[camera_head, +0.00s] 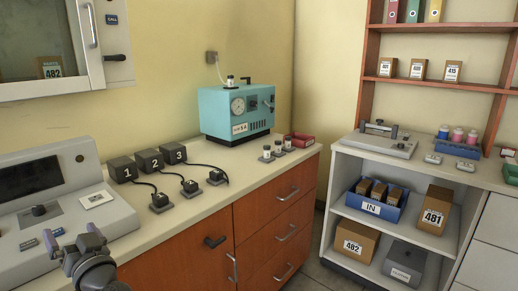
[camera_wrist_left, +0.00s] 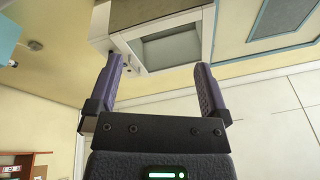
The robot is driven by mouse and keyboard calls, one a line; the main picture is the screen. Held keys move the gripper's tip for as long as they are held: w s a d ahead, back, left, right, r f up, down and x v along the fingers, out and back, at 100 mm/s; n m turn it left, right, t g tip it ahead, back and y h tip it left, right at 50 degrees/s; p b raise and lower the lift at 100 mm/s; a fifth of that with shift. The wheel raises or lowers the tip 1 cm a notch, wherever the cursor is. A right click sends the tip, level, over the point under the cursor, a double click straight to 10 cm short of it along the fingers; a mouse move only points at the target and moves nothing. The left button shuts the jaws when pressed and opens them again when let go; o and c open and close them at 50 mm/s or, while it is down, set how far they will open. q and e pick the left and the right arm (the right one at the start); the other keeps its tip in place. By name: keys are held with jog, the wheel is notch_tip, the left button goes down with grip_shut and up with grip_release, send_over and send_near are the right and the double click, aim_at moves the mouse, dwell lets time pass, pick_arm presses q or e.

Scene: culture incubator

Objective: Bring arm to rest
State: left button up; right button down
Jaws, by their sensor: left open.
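My left gripper (camera_head: 80,243) shows at the lower left of the head view, in front of the grey console on the counter. In the left wrist view, its two purple fingers (camera_wrist_left: 158,85) stand wide apart with nothing between them. The wrist camera looks at a tilted room, with a pale cabinet with a grey window (camera_wrist_left: 172,50) beyond the fingers. My right gripper shows in neither view.
The counter (camera_head: 225,170) carries a grey console (camera_head: 40,180), numbered black boxes (camera_head: 148,160), small switches and a teal machine (camera_head: 238,108). A wall cabinet (camera_head: 65,45) hangs above. At right stand shelves with a blue IN bin (camera_head: 371,208) and boxes. Floor shows between the units.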

pick_arm(q)
notch_tip(320, 180, up, 4)
jog(key=a+m+p, duration=0.1)
jog(key=a, duration=0.1)
jog(key=w+d+f+m+t+h+b, duration=0.1)
jog(key=w+d+f+m+t+h, duration=0.25)
jog(key=d+h, duration=0.35)
jog(key=w+d+f+m+t+h, duration=0.25)
jog(key=d+m+h, duration=0.2)
jog(key=h, duration=0.35)
jog(key=s+f+g, duration=0.4)
jog(key=s+f, duration=0.1)
jog(key=f, duration=0.7)
jog(key=s+f+g, duration=0.3)
jog(key=s+f, duration=0.2)
jog(key=f, duration=0.7)
jog(key=s+d+f+g, duration=0.2)
jog(key=s+f+g, duration=0.3)
jog(key=s+f, duration=0.75)
jog(key=s+d+f+g, duration=0.1)
jog(key=s+f+g, duration=0.1)
jog(key=s, duration=0.9)
jog(key=s+f+g, duration=0.3)
jog(key=s, duration=0.9)
jog(key=s+d+f+g, duration=0.1)
jog(key=s+f+g, duration=0.1)
jog(key=s, duration=0.9)
jog(key=shift+s+d+f+g+h, duration=0.3)
jog(key=shift+f+h, duration=0.1)
jog(key=shift+f, duration=0.2)
